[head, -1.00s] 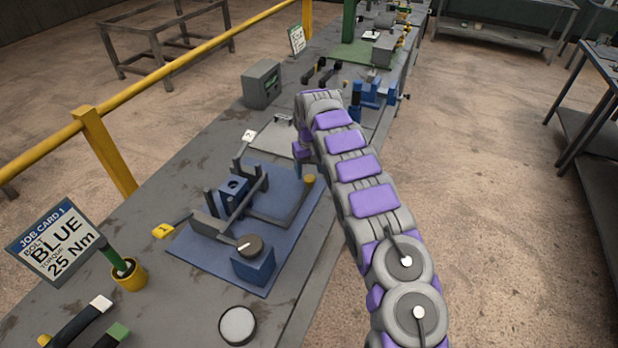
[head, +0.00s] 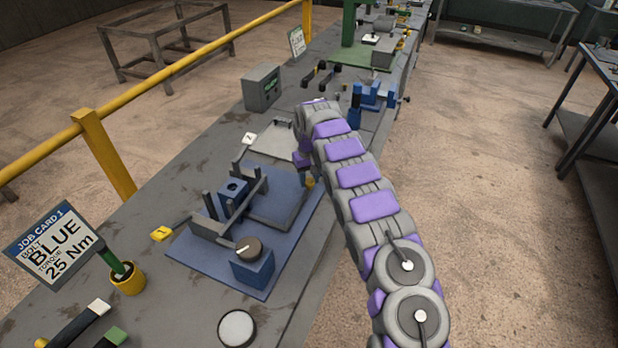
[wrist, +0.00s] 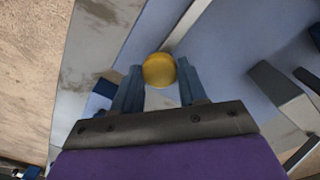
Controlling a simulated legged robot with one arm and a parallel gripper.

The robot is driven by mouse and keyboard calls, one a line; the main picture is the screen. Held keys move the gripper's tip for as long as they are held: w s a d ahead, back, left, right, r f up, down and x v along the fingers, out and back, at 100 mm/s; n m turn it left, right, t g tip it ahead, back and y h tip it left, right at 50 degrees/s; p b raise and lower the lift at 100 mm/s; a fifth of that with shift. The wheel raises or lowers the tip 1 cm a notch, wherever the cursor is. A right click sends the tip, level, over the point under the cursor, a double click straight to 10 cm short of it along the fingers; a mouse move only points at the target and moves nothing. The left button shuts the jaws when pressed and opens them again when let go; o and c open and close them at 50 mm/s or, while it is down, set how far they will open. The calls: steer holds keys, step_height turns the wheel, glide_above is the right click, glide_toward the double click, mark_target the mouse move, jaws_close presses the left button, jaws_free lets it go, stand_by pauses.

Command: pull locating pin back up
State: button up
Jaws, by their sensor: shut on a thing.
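The locating pin's round yellow knob (wrist: 159,70) sits between the two blue fingertips of my gripper (wrist: 160,76) in the wrist view. My gripper is shut on it. In the head view the knob (head: 310,182) shows just below my gripper (head: 306,172), at the right edge of the blue fixture plate (head: 206,255). The pin's shaft under the knob is hidden, so I cannot tell how deep it sits.
A grey box (head: 262,88) stands farther back. Open floor lies right of the bench.

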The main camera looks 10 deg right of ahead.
jaws_close()
step_height(320, 180, up, 9)
steer(key=p, duration=0.4)
steer(key=shift+f+p, duration=0.15)
steer(key=shift+p, duration=0.25)
steer(key=shift+w, duration=0.15)
